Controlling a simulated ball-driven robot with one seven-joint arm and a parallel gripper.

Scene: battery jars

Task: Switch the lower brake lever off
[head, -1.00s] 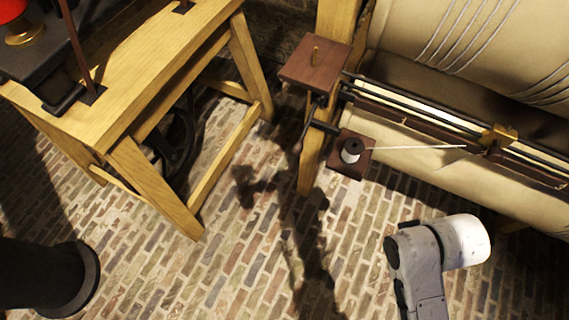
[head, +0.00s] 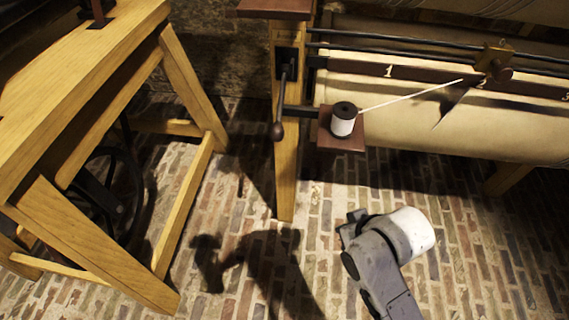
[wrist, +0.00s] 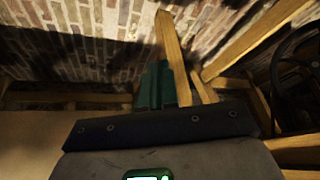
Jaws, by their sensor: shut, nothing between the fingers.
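A dark lever (head: 280,100) with a rounded knob hangs down from a black plate on a wooden post (head: 286,180) in the head view. It points almost straight down and stands left of a small shelf with a spool. I cannot make out a second brake lever. My gripper shows in the wrist view as green fingers (wrist: 157,86) closed together, with nothing between them. The wooden legs lie beyond them, and the lever is not clear in that view. In the head view my arm is at the lower right, apart from the lever, and the fingers cannot be made out.
A white thread spool (head: 343,121) sits on a brown shelf (head: 350,143), its thread running right to a brass-coloured block (head: 493,59) on dark rails. A wooden workbench frame (head: 190,210) stands at left. Brick floor is open between it and my arm.

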